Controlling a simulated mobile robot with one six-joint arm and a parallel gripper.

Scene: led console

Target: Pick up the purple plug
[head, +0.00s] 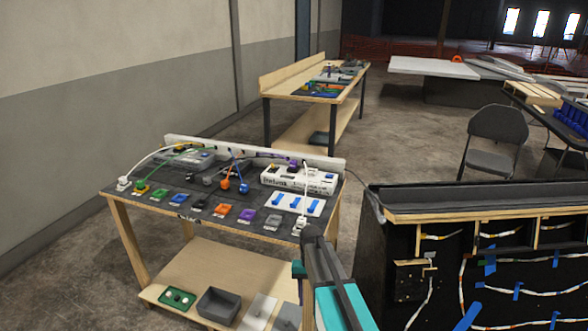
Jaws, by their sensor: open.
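A small purple plug (292,163) appears to sit at the back edge of the white power box (300,181) on the near workbench, with a dark purple cable running left from it. It is small, and its exact fit in the box cannot be told. My gripper (311,233) is at the dark end of my teal and grey arm, by the bench's front right corner. It is open, in front of and below the purple plug, and apart from it. Its fingers are hard to make out. A white plug (299,226) is close to its tip.
The bench (150,196) also holds orange, blue, green and white plugs, a row of coloured blocks including a purple one (247,216), and a white panel with blue switches (294,203). A black console (470,260) stands close to my arm's right. Floor is open behind.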

